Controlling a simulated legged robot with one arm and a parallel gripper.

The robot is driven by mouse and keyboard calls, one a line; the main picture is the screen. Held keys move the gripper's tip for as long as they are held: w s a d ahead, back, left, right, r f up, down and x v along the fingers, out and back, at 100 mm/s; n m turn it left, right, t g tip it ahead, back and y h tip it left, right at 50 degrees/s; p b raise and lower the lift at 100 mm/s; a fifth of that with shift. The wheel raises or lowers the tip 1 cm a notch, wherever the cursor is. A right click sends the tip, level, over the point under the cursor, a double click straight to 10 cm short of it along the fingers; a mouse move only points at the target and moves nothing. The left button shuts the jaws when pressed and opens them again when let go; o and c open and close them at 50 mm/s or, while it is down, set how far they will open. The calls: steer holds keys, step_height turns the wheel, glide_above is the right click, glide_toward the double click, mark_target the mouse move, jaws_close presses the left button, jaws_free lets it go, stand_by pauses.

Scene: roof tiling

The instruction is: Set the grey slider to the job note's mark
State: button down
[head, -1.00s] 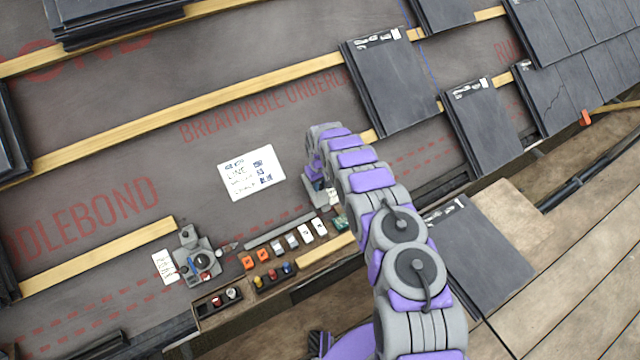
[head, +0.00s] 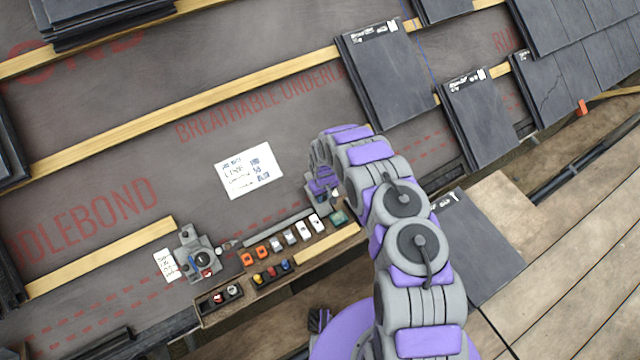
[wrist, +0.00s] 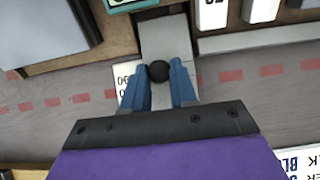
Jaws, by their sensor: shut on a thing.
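The job note (head: 248,170) is a white sheet with handwriting on the dark underlay; its lines are too small to read surely. Its corner shows in the wrist view (wrist: 302,160). My gripper (wrist: 162,84) has its two blue fingers closed around a black round knob (wrist: 158,71). The knob stands on a grey block (wrist: 164,36), which looks like the grey slider's unit. A white card (wrist: 126,82) with dark marks lies beside it, partly hidden by a finger. In the head view my gripper (head: 323,188) is at the right end of the tool row, and my arm hides much of it.
A wooden tray with orange, white and grey pieces (head: 290,238) lies left of my gripper. A green piece (head: 338,217) is close to it. A grey device with a dial (head: 201,258) stands further left. Slates (head: 388,75) and battens (head: 160,115) surround the area.

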mark_target(324, 198)
steer(key=shift+s+d+f, duration=0.1)
steer(key=shift+s+f, duration=0.05)
steer(key=shift+s, duration=0.15)
steer(key=c, duration=0.9)
jaws_free()
steer(key=shift+w+r, duration=0.1)
steer(key=shift+r, duration=0.1)
steer(key=shift+r, duration=0.35)
step_height(324, 198, up, 16)
steer(key=p, duration=0.3)
steer(key=shift+r+p, duration=0.15)
steer(key=shift+p, duration=0.25)
